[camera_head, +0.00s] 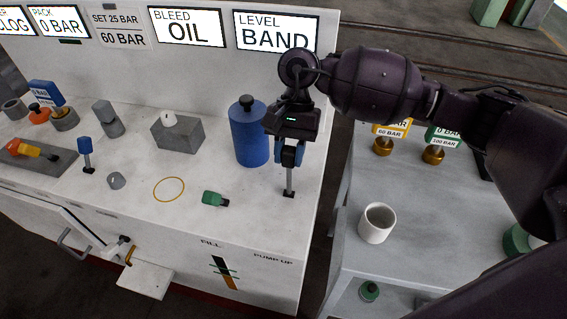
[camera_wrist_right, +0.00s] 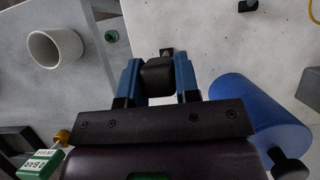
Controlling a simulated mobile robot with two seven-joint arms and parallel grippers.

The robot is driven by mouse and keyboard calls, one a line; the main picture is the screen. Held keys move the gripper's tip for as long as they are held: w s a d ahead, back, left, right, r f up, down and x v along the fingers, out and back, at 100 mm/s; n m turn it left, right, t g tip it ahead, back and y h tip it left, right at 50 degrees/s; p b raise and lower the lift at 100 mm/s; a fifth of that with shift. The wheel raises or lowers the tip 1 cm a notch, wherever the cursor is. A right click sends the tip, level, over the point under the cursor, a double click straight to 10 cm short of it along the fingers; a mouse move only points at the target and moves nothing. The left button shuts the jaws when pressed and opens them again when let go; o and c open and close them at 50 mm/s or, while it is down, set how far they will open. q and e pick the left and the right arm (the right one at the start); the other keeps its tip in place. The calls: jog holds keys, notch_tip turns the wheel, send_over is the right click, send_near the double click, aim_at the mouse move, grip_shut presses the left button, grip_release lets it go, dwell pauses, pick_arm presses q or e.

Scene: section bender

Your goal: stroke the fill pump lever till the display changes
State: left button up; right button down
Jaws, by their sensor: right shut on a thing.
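My right gripper (camera_head: 290,158) reaches down at the right end of the white bench. Its blue fingers are shut on the dark head of an upright lever (camera_head: 290,184), whose thin metal post stands on the bench top. In the right wrist view the lever's black head (camera_wrist_right: 158,74) sits between the two blue fingers. The bleed display (camera_head: 188,28) reads "BLEED OIL". My left gripper is not in view.
A blue cylinder (camera_head: 248,135) stands close left of my gripper. A green fitting (camera_head: 214,199), a yellow ring (camera_head: 169,189) and a blue-topped lever (camera_head: 85,150) are further left. A white mug (camera_head: 377,223) and tagged brass pieces (camera_head: 433,154) stand on the grey side table.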

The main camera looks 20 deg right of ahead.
jog(key=w+d+g+b, duration=0.1)
jog(key=w+f+g+y+b, duration=0.1)
jog(key=shift+w+d+f+b, duration=0.15)
jog(key=shift+w+d+b, duration=0.25)
pick_arm(q)
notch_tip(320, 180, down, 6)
jog(key=b, duration=0.2)
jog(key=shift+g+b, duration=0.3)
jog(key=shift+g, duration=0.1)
pick_arm(e)
jog(key=shift+w+d+g+y, duration=0.4)
jog(key=shift+w+g+y, duration=0.1)
jog(key=shift+w, duration=0.1)
jog(key=shift+w+d+g+y, duration=0.4)
jog(key=shift+w+g, duration=0.1)
jog(key=shift+w, duration=0.05)
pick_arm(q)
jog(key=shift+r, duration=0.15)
pick_arm(e)
jog(key=c, duration=0.8)
grip_release()
jog(key=shift+w+d, duration=0.1)
jog(key=shift+c, duration=0.2)
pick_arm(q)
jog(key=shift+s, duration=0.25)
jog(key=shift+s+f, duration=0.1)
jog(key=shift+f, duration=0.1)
